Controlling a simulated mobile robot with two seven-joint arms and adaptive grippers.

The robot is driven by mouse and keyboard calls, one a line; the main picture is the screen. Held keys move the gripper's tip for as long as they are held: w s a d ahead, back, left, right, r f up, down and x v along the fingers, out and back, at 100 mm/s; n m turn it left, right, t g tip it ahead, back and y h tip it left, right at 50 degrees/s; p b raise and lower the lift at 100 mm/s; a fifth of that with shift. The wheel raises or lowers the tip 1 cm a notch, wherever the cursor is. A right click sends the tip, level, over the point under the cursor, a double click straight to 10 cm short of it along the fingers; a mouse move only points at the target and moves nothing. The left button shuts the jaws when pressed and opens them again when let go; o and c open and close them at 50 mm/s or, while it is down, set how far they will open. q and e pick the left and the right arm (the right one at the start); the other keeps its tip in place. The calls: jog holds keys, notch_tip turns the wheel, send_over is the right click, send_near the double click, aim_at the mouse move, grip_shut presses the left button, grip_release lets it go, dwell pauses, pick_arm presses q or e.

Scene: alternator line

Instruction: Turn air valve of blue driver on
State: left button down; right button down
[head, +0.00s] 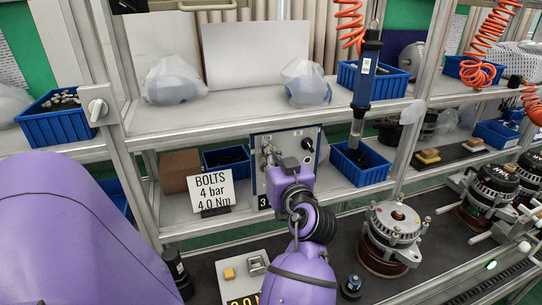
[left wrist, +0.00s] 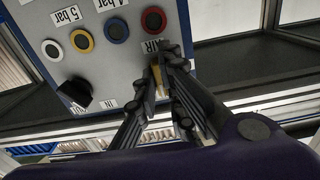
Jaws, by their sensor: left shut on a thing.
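The blue driver (head: 366,78) hangs upright under an orange coiled hose at the middle shelf. A grey control panel (head: 268,145) stands on the lower shelf. In the left wrist view the panel (left wrist: 110,62) has coloured round ports, a black knob (left wrist: 75,93) and a label reading AIR. My left gripper (left wrist: 163,68) is at the panel's right side beside that label, its fingers closed on a small yellowish piece, which seems to be the air valve handle (left wrist: 157,80). The fingers hide most of it. In the head view my left wrist (head: 290,178) covers the contact. My right gripper is not in view.
A sign (head: 211,191) reading BOLTS, 4 bar, 4.0 Nm stands left of the panel. A blue bin (head: 362,172) is close on its right. Alternators (head: 393,232) stand on the line at right. Shelf posts (head: 425,95) frame the space.

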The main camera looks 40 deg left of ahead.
pick_arm(q)
jog(key=c, duration=1.9)
grip_release()
jog(key=shift+o, duration=0.2)
jog(key=v, duration=1.2)
jog(key=shift+f, duration=0.1)
